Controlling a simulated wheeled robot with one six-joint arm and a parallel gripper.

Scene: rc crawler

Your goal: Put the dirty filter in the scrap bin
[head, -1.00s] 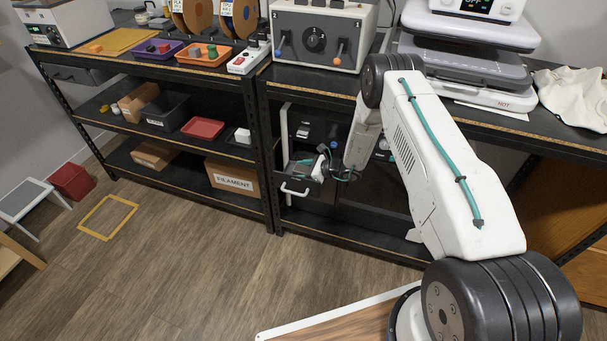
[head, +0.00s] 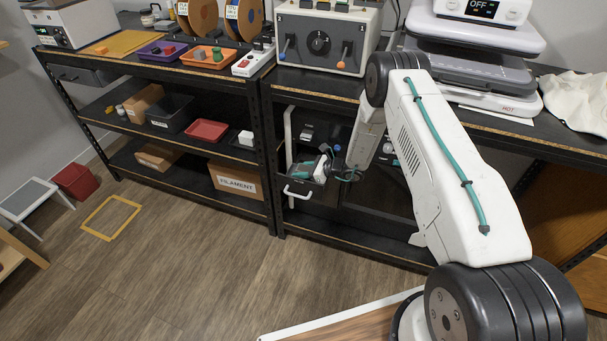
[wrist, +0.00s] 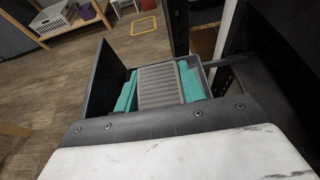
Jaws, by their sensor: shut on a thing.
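A grey ribbed filter (wrist: 158,84) sits between the teal finger pads of my gripper (wrist: 160,90) in the wrist view. My gripper is shut on it. In the head view my gripper (head: 322,170) is at the open drawer (head: 299,192) under the bench, and the filter cannot be made out clearly there. In the wrist view a dark panel (wrist: 104,80) stands close to the left of the fingers. A red bin (head: 75,181), unlabelled from here, stands on the floor at the far left.
A yellow taped square (head: 110,217) marks the floor near the red bin. Shelves with a red tray (head: 207,131), a black bin (head: 172,112) and a filament box (head: 236,183) stand left of the drawer. The wood floor in front is clear.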

